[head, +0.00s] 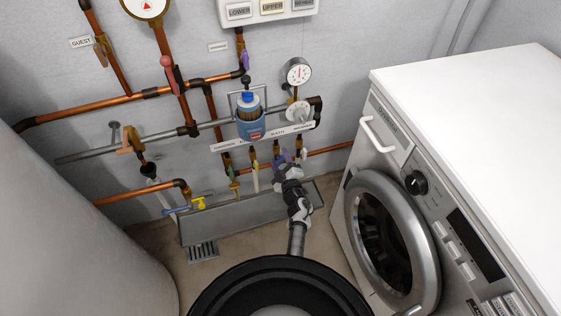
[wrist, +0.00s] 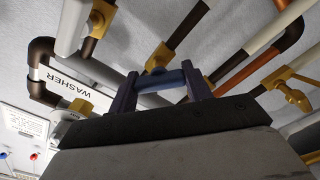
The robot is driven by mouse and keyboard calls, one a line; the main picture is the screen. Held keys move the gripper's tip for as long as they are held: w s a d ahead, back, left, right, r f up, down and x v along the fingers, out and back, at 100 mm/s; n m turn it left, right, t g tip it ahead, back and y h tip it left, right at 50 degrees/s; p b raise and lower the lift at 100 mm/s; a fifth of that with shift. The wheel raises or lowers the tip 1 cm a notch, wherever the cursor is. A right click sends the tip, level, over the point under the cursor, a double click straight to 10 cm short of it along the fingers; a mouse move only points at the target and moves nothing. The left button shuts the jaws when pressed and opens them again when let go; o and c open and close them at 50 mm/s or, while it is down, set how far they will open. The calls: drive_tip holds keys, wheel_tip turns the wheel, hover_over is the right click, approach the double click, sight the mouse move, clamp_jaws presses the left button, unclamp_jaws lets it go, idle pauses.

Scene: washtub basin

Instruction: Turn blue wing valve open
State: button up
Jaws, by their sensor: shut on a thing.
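The blue wing valve (wrist: 162,81) shows in the wrist view as a blue bar between my two dark fingers, in front of a brass fitting. My gripper (wrist: 160,78) is shut on this bar, one finger at each end. In the head view my gripper (head: 287,160) is at the lower pipe outlets below the gauge, above the right end of the grey trough. There the valve is mostly hidden by my gripper, and I cannot tell how far it is turned.
Brass valves flank my gripper in the wrist view, one at right (wrist: 290,92). A green-handled valve (head: 233,181) hangs left of it in the head view. The white washer (head: 460,130) stands close at right. The grey trough (head: 225,222) lies below the pipes.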

drive_tip(key=n+b, duration=0.1)
drive_tip(key=n, duration=0.3)
drive_tip(key=shift+f, duration=0.15)
drive_tip(key=shift+n+b, duration=0.85)
drive_tip(key=shift+n, duration=0.95)
drive_tip(key=o, duration=1)
drive_tip(key=shift+s, duration=0.1)
drive_tip(key=p+v, duration=0.4)
drive_tip(key=v, duration=0.9)
drive_tip(key=shift+s+d+p, duration=0.1)
drive_tip(key=shift+s+p, duration=0.2)
drive_tip(key=shift+p, duration=0.1)
